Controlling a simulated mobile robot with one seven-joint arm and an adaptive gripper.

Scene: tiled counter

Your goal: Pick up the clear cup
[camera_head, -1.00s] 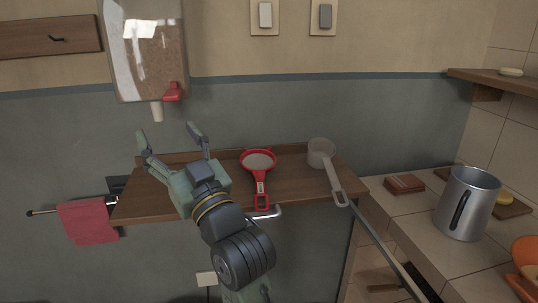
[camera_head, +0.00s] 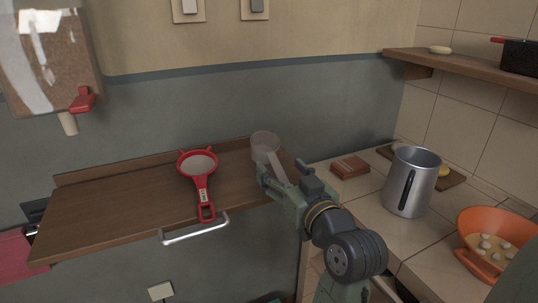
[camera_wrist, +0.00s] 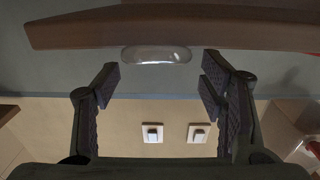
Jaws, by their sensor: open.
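The clear cup (camera_head: 264,143) is a translucent scoop with a long pale handle. It stands at the right end of the wooden shelf (camera_head: 120,208), near the wall. My gripper (camera_head: 283,170) is in front of it, with its fingers apart on either side of the handle as seen from the head; whether they touch it cannot be told. The gripper partly hides the handle. In the wrist view, a clear rounded shape (camera_wrist: 156,54), apparently the cup, lies ahead of the open, empty fingers (camera_wrist: 160,80).
A red strainer (camera_head: 200,168) lies on the shelf left of the cup. A metal bar (camera_head: 195,232) juts from the shelf's front. To the right, the tiled counter holds a brown box (camera_head: 350,166), a metal pitcher (camera_head: 412,182) and an orange bowl (camera_head: 490,240). A dispenser hangs upper left.

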